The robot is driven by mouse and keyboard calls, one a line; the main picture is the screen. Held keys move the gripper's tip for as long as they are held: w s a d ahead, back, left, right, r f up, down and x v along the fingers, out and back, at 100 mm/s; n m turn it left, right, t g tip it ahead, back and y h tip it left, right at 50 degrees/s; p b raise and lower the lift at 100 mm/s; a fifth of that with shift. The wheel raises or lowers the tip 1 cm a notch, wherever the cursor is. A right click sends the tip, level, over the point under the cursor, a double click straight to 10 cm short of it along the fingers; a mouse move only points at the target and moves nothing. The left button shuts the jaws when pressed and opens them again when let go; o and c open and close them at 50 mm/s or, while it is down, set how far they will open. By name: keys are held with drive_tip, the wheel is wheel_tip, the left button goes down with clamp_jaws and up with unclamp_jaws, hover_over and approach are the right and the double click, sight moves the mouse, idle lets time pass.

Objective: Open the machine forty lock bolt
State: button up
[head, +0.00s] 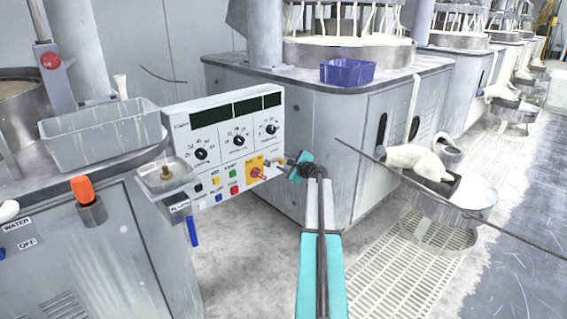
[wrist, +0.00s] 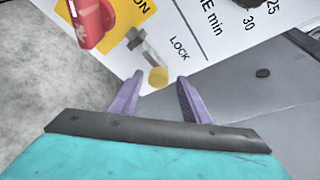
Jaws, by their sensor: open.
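The lock bolt (wrist: 148,58) shows in the wrist view as a short grey rod with a yellow knob, beside the printed word LOCK. Its yellow knob (wrist: 158,77) appears between the tips of my gripper (wrist: 160,80), whose two purple fingers are apart. I cannot tell whether the fingers touch the knob or how deep they reach. A red switch handle (wrist: 92,22) sits on a yellow plate beside the bolt. In the head view my gripper (head: 297,166) is at the lower right of the white control panel (head: 222,108), near the yellow plate (head: 254,167). No machine number is readable.
A grey tub (head: 105,135) and an orange-topped knob (head: 83,190) are at the left machine. A blue basket (head: 347,71) stands on the machine behind. A thin dark rod (head: 415,186) crosses the right side. Floor grating (head: 390,275) lies at lower right.

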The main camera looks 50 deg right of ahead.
drive_tip(key=p+v, duration=0.1)
drive_tip(key=v, duration=1.1)
drive_tip(key=shift+p, duration=0.3)
